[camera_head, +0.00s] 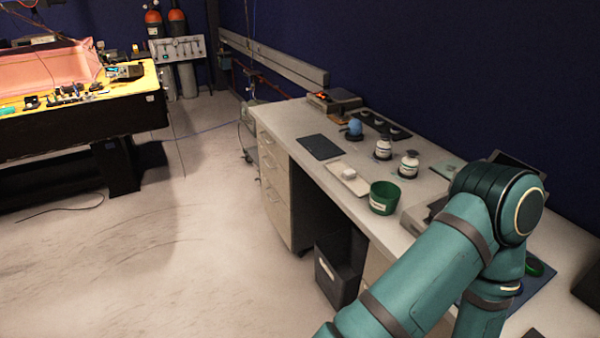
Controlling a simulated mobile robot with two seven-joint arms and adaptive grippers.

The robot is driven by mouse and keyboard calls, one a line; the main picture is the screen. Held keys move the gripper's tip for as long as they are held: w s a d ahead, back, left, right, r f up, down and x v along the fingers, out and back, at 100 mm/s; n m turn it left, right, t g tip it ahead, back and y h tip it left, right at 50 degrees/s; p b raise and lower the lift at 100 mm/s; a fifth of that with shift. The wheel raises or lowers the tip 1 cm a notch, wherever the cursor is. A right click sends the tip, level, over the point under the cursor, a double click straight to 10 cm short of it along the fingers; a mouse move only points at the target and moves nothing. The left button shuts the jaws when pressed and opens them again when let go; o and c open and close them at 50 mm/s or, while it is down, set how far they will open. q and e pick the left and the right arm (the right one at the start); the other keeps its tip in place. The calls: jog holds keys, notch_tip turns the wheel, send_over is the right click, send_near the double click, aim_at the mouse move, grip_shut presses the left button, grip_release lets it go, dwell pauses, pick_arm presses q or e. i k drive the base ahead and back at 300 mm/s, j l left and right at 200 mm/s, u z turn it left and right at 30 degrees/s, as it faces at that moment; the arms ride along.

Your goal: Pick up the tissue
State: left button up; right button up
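A small white lump (348,174), possibly the tissue, lies on a flat white tray or sheet (336,165) near the front edge of the grey desk (290,117). It is too small to tell for sure. My teal arm enters from the lower right and covers part of the desk's right end. Neither of my grippers shows in this view, so I cannot see what they hold.
A green pot (384,198) stands right of the white tray, with two white bottles (408,165) behind. A black mat (320,147) lies left. A dark bin (337,273) stands under the desk. A cluttered table (80,118) stands far left. The floor between is mostly clear.

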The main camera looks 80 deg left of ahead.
aim_at(349, 174)
jog(key=u, duration=2.15)
